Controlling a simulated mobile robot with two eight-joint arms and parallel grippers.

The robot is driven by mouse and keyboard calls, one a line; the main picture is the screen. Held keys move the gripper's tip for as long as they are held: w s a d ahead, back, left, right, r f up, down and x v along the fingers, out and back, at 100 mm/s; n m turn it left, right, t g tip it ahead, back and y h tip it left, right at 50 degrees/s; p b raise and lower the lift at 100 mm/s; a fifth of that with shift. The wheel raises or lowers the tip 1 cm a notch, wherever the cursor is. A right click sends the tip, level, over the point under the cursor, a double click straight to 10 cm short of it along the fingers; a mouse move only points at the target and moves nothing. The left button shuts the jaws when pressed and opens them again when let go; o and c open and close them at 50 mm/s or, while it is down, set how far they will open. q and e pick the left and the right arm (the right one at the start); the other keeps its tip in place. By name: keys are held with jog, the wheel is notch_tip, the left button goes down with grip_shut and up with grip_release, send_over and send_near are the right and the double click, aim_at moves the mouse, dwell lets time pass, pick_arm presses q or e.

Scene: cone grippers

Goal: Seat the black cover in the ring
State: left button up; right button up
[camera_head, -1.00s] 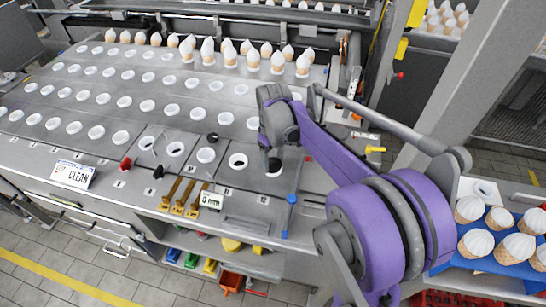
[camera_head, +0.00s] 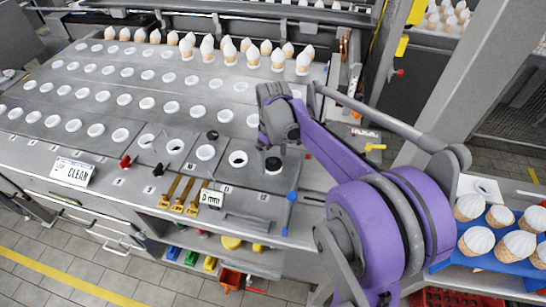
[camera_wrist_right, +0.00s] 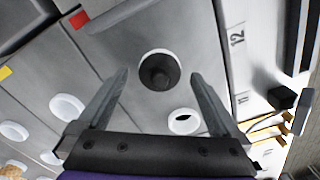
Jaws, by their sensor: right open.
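The black cover (camera_head: 273,163) is at the white ring (camera_head: 272,172) near label 12, in the front row of the grey worktop. In the right wrist view the dark cover (camera_wrist_right: 160,76) shows within the pale ring (camera_wrist_right: 146,53); I cannot tell whether it is fully down. My right gripper (camera_wrist_right: 160,74) is open, its two fingers apart on either side of the ring in that view, with nothing between them held. In the head view its fingers are mostly hidden by my purple arm. My left gripper is not in view.
Another ring (camera_head: 238,159) with a dark opening lies just left. Rows of pale rings fill the worktop, with cones (camera_head: 254,61) at the back. A blue tray (camera_head: 448,258) of cones is at right.

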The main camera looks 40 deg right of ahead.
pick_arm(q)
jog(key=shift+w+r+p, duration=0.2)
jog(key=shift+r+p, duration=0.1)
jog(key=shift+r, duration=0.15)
pick_arm(e)
notch_tip(320, 180, up, 11)
jog(key=shift+f, duration=0.15)
dwell(0.4)
